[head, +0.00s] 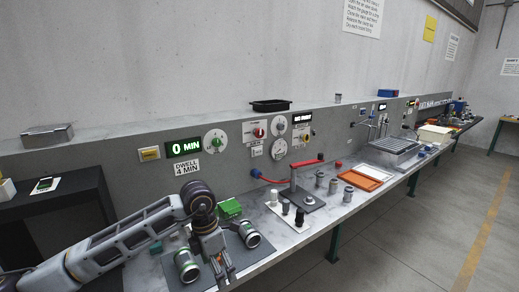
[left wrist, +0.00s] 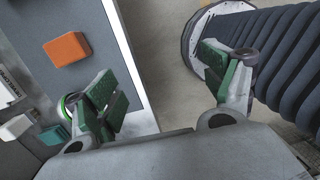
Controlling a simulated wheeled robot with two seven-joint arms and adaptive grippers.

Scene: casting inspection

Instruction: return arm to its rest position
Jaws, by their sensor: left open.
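My left arm (head: 130,237) reaches in from the left over the near end of the bench. Bench edge and floor show behind the gap. An orange block (left wrist: 67,48) lies left of the fingers. My right gripper is not in view.
A dark ribbed bellows (left wrist: 270,55) is close by the right finger in the left wrist view. On the bench stand a red-handled device (head: 292,182), several small cylinders and an orange tray (head: 360,178). A black side table (head: 60,205) stands at left. Floor at right is clear.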

